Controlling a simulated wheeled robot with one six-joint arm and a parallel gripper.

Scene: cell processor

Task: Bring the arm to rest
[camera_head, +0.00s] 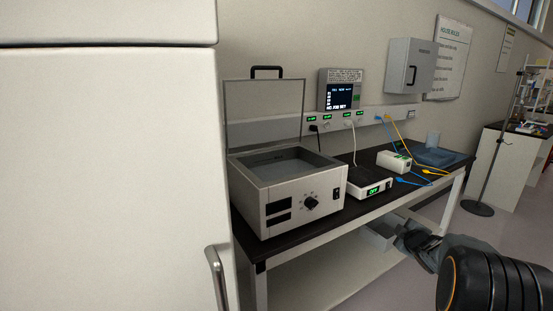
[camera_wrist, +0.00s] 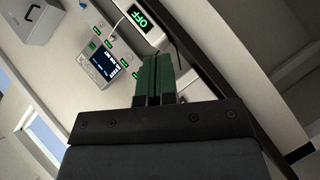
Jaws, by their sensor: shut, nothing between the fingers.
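My arm reaches in from the lower right of the head view. Its end is at about (camera_head: 412,236), in front of the bench's front edge and lower than the bench top. The fingers are hard to make out there. In the wrist view my gripper (camera_wrist: 154,78) shows green fingers pressed together, with nothing between them. Beyond the fingers, the wrist view shows the wall screen and a white box with a green "OFF" display (camera_wrist: 138,19).
The dark-topped bench (camera_head: 345,208) holds a water-bath-like box (camera_head: 285,205) with its lid raised, a white device reading "OFF" (camera_head: 372,188), a small white box (camera_head: 394,161) and a blue tray (camera_head: 440,157). A white cabinet (camera_head: 110,150) fills the left. A pole stand (camera_head: 477,207) stands on the right.

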